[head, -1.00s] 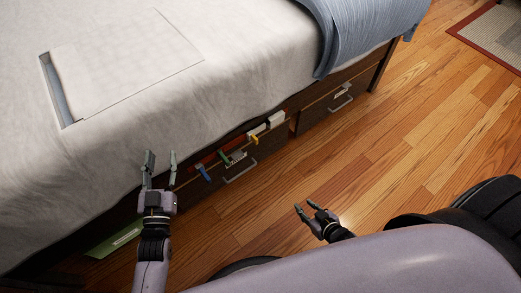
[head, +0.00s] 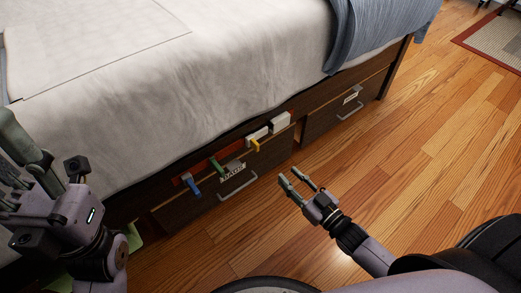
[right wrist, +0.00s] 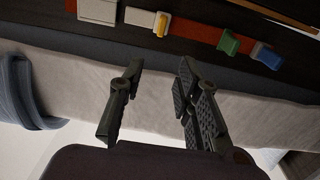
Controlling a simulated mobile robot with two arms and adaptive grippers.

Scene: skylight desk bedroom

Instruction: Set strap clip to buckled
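My right gripper (head: 290,176) is open and empty, in front of and right of the drawer. The right wrist view shows its fingers apart, with the yellow (right wrist: 161,26), green (right wrist: 229,43) and blue (right wrist: 265,55) clips beyond. My left gripper (head: 10,145) is open at the left edge, partly cut off.
The drawer has a metal handle (head: 238,187) and a small label. Another drawer with a handle (head: 350,110) lies farther right. The bed's white cover (head: 190,100) hangs above. The wooden floor (head: 420,170) is clear on the right.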

